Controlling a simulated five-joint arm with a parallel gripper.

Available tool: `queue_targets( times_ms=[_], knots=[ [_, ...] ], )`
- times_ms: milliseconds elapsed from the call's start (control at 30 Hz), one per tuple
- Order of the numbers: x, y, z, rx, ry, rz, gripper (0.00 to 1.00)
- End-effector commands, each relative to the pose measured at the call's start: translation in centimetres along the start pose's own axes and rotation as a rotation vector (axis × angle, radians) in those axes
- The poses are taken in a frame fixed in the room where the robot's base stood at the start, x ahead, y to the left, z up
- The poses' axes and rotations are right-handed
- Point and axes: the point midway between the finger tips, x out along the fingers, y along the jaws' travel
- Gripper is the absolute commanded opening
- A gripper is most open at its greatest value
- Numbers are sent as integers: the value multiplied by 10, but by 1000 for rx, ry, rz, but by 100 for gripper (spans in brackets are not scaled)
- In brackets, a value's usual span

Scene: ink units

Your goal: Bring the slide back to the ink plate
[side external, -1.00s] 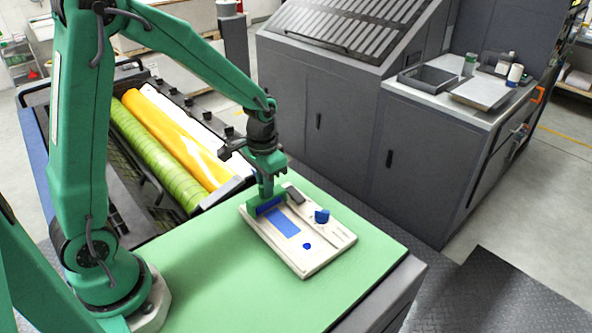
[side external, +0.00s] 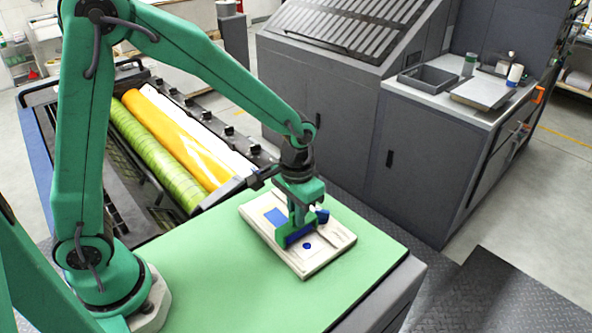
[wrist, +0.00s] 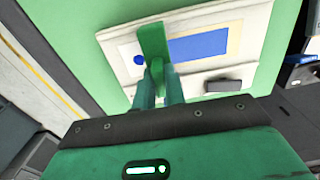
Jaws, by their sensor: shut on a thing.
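A cream base plate (side external: 262,236) lies on the green table top. It carries a blue rectangle, seemingly the ink plate (side external: 274,214), which also shows in the wrist view (wrist: 205,45). The green slide (side external: 298,236) has a blue lower edge in the side view. My gripper (side external: 297,217) is shut on the slide. In the wrist view the slide (wrist: 153,42) is upright across the plate, between the blue rectangle's left end and a round blue spot (wrist: 138,60). I cannot tell whether the slide's lower edge touches the plate.
A dark block (wrist: 223,86) sits on the base plate's edge. The green table top (side external: 225,285) is clear in front. Machine rollers (side external: 165,150) lie to the left, grey cabinets (side external: 400,170) behind.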

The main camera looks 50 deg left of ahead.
Motion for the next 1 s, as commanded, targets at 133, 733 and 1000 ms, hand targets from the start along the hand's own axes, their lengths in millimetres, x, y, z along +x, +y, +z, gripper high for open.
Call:
queue_targets(
  times_ms=[133, 733, 1000],
  knots=[
    [-1, 32, 0, 7, 2, 1, 0],
    [-1, 72, -1, 3, 4, 2, 0],
    [-1, 72, -1, 4, 5, 2, 34]
  ],
)
